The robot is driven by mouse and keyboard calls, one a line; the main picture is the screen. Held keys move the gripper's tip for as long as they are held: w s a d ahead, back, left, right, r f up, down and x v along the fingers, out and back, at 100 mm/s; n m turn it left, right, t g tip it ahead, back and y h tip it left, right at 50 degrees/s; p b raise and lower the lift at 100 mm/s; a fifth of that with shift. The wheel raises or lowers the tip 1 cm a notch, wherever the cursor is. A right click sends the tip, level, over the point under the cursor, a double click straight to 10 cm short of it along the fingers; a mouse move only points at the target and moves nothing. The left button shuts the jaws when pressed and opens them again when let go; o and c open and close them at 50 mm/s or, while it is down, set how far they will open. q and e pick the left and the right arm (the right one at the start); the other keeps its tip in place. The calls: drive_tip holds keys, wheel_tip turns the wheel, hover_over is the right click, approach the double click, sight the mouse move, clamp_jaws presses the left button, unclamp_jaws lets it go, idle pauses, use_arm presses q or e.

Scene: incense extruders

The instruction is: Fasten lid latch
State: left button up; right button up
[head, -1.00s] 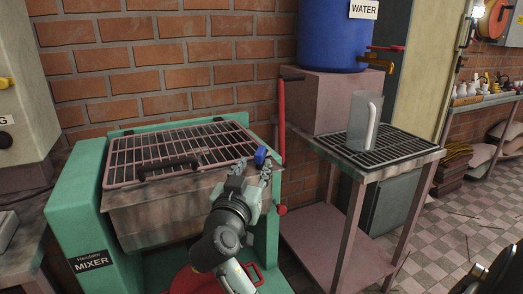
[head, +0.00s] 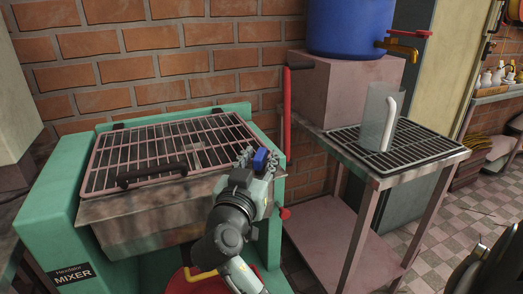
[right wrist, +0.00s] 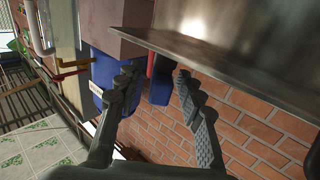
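The mixer (head: 140,222) is a green machine with a metal trough. Its barred lid (head: 120,150) lies down over the trough, with a black handle (head: 152,175) at its front edge. The blue lid latch (head: 261,159) is at the lid's right front corner and also shows in the right wrist view (right wrist: 160,88). My right gripper (head: 258,158) is at the latch, and in the right wrist view its fingers (right wrist: 158,85) are open on either side of it. Gaps show between the fingers and the latch. My left gripper is out of view.
A red lever (head: 286,112) stands upright just right of the latch. Further right, a table (head: 440,150) with a grate top carries a clear jug (head: 374,125). A blue water barrel (head: 350,25) sits on a pink block (head: 345,88). A brick wall (head: 170,65) is close behind the mixer.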

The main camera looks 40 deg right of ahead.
drive_tip(key=shift+w+d, duration=0.15)
drive_tip(key=shift+d, duration=0.05)
drive_tip(key=shift+c, duration=0.3)
clamp_jaws()
